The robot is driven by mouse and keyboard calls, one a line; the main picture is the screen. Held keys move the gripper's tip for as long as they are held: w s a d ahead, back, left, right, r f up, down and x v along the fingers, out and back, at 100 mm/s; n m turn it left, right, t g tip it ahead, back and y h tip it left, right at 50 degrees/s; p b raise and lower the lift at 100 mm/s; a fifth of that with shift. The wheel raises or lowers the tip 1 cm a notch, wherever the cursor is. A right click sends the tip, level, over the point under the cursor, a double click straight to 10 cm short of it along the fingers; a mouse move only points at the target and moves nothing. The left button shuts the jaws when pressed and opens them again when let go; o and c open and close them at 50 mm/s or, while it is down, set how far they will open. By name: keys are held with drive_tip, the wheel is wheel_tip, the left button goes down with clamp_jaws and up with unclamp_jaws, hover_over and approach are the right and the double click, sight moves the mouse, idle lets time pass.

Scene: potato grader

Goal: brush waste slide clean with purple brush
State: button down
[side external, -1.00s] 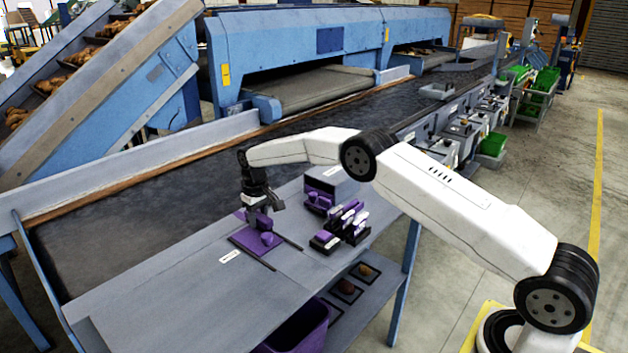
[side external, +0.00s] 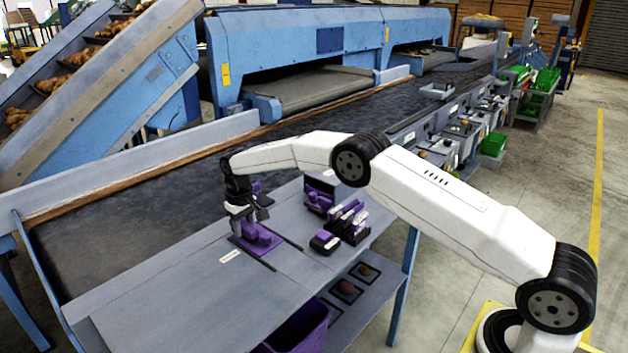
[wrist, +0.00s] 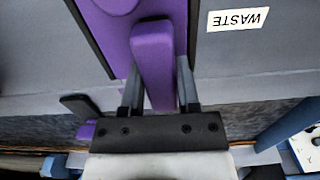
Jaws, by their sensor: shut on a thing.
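The purple brush (wrist: 153,60) is held between the two fingers of my gripper (wrist: 158,78) in the wrist view. Its long handle points away from the wrist. In the side view my gripper (side external: 256,213) is low and tilted over the purple waste slide (side external: 240,243), with the brush (side external: 262,236) at the slide. The slide's flat purple surface (wrist: 105,35) also shows under the brush in the wrist view. The bristles are hidden, so I cannot tell whether they touch the slide.
A white WASTE label (side external: 230,256) lies beside the slide. Dark and purple tools stand in a rack (side external: 345,224) to the right, with a grey box (side external: 345,188) behind. The dark conveyor belt (side external: 130,210) runs behind the grey table (side external: 170,290), whose left part is clear.

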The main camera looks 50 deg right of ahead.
drive_tip(key=shift+a+f, duration=0.1)
drive_tip(key=shift+a, duration=1.35)
wheel_tip(320, 180, up, 7)
idle(0.6)
drive_tip(key=shift+d, duration=0.15)
idle(0.5)
